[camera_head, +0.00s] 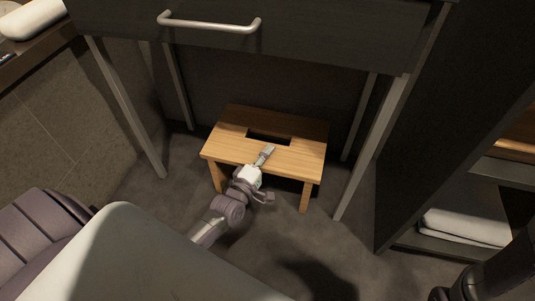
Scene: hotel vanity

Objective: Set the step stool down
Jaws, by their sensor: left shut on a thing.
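The wooden step stool (225,144) is upright under the vanity, between the vanity's metal legs. It has a light wood top with a dark hand slot (268,137) and short legs. My left gripper (265,156) is shut on the front part of the stool's top, at the near side of the slot. The front legs reach down close to the floor (160,205); I cannot tell whether their feet touch it. The back legs are hidden under the top. My right gripper is not visible; only a dark part of my right arm shows at the bottom right.
The dark vanity drawer (330,35) with a metal handle (210,25) hangs above the stool. Metal legs (380,130) stand on both sides. A dark panel (450,110) and a shelf with folded white towels (465,227) are at right. Floor in front is mostly clear.

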